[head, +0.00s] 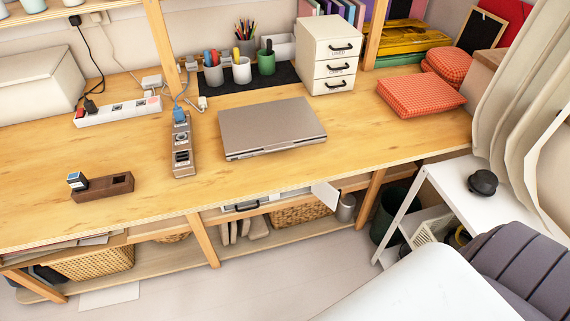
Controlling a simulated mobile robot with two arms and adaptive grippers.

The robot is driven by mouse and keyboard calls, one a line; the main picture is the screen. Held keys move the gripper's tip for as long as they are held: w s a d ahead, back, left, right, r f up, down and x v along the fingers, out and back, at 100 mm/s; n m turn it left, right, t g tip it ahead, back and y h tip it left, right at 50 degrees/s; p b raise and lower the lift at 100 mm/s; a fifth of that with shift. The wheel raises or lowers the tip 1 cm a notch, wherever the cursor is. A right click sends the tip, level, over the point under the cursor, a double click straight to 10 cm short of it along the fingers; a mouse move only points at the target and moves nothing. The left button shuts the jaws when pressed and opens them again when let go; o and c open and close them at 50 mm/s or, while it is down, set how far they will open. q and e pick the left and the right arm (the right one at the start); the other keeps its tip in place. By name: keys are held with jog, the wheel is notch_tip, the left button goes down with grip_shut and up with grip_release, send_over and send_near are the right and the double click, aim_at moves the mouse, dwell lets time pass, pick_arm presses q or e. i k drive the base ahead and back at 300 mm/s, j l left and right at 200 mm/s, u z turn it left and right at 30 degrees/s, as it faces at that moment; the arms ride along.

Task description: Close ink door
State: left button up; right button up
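A small white flap (326,194) sticks out at an angle below the front edge of the desk, right of centre. It looks like an open door on a white unit under the desktop, but I cannot read any ink label on it. Most of that unit is hidden by the desktop. A white front with a black handle (246,206) shows to the left of the flap, under the same edge. Neither of my grippers is in view.
The wooden desk (350,140) carries a closed laptop (271,128), a power strip (181,145) and a white three-drawer box (329,56). A metal can (345,207) and a wicker basket (300,212) sit near the flap. A white side table (462,180) stands right. Floor in front is partly clear.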

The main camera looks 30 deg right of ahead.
aim_at(324, 191)
jog(key=k+z, duration=0.2)
jog(key=z, duration=0.3)
jog(key=k+z, duration=0.2)
jog(key=z, duration=0.25)
jog(key=k+l+u, duration=0.1)
jog(key=l+u, duration=0.4)
jog(key=l, duration=0.75)
